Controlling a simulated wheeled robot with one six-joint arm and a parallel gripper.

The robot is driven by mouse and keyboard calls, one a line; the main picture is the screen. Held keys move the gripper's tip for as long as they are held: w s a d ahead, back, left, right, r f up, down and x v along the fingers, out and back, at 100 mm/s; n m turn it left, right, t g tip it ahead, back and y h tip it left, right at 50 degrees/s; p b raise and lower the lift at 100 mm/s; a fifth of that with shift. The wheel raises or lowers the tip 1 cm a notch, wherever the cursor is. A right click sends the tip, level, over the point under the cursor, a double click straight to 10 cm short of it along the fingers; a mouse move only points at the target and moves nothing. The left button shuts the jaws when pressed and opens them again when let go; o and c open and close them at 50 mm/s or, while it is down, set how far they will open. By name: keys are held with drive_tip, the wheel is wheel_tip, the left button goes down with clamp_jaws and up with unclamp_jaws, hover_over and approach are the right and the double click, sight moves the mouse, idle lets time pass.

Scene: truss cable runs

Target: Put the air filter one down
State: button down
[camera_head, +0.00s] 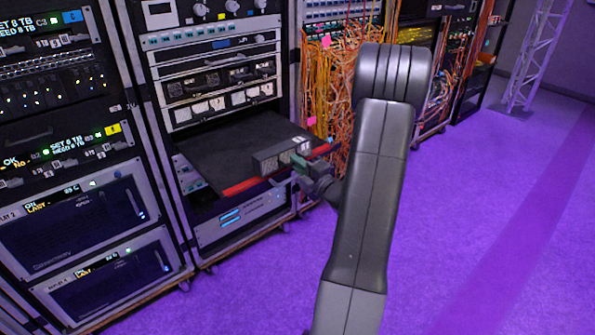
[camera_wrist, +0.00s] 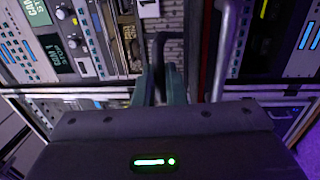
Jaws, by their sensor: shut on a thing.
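The air filter one is a grey ribbed block (camera_head: 275,158) with a white label at its right end in the head view. It is over the black pull-out shelf (camera_head: 215,150) of a rack, close to the red front edge (camera_head: 245,185). I cannot tell whether it touches the shelf. In the wrist view the ribbed face of the filter (camera_wrist: 174,50) shows behind and between my fingers (camera_wrist: 160,72), with a white label reading 1 at the top. Its lower part is hidden by my wrist.
Rack equipment (camera_head: 220,85) stands close above the shelf, and a blue-lit unit (camera_head: 240,215) sits below it. Loose orange cables (camera_head: 335,90) hang just right of the shelf. Another rack (camera_head: 70,160) stands at left. The purple floor (camera_head: 480,220) at right is clear.

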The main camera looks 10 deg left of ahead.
drive_tip(key=shift+f, duration=0.6)
drive_tip(key=shift+f, duration=0.2)
drive_tip(key=c, duration=1.5)
unclamp_jaws()
drive_tip(key=shift+r, duration=0.15)
